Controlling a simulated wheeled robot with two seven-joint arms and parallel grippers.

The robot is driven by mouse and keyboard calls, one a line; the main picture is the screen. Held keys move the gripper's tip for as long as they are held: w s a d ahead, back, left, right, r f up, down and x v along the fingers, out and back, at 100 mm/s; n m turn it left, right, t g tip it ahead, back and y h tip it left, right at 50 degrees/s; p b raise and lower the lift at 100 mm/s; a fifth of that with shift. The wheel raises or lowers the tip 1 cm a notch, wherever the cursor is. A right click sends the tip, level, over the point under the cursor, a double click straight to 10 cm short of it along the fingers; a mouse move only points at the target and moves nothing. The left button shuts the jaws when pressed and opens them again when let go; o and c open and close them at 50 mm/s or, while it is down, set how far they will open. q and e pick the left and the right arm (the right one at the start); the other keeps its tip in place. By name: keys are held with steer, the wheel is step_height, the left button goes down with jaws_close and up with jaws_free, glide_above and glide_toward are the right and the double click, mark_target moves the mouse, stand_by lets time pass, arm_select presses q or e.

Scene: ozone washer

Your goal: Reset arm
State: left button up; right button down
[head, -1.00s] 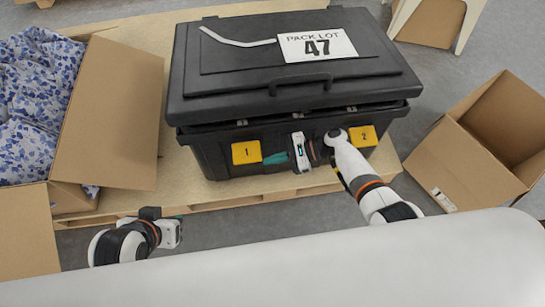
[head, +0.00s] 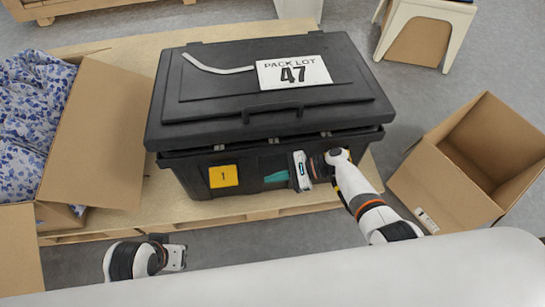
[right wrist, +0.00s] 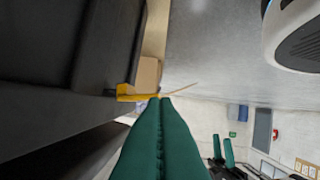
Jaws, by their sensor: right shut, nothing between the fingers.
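My right gripper (head: 277,176) is in front of the black lidded box, with its teal fingers pointing left, between the yellow label 1 and my wrist. In the right wrist view its two green fingers (right wrist: 160,140) lie together with nothing between them. My left arm shows at the lower left of the head view, with its gripper (head: 180,257) partly visible; its fingers cannot be made out. The black box (head: 190,178) stands on a pallet, its lid (head: 210,95) on top and seemingly not fully flush. The lid bears a "PACK LOT 47" sign (head: 294,72).
An open carton (head: 100,130) with blue-and-white patterned cloth (head: 30,120) is at the left. An empty open carton (head: 450,185) is on the floor at the right. The wooden pallet (head: 210,209) sticks out in front of the box. A white stool (head: 425,20) stands behind.

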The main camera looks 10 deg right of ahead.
steer(key=shift+s, duration=0.1)
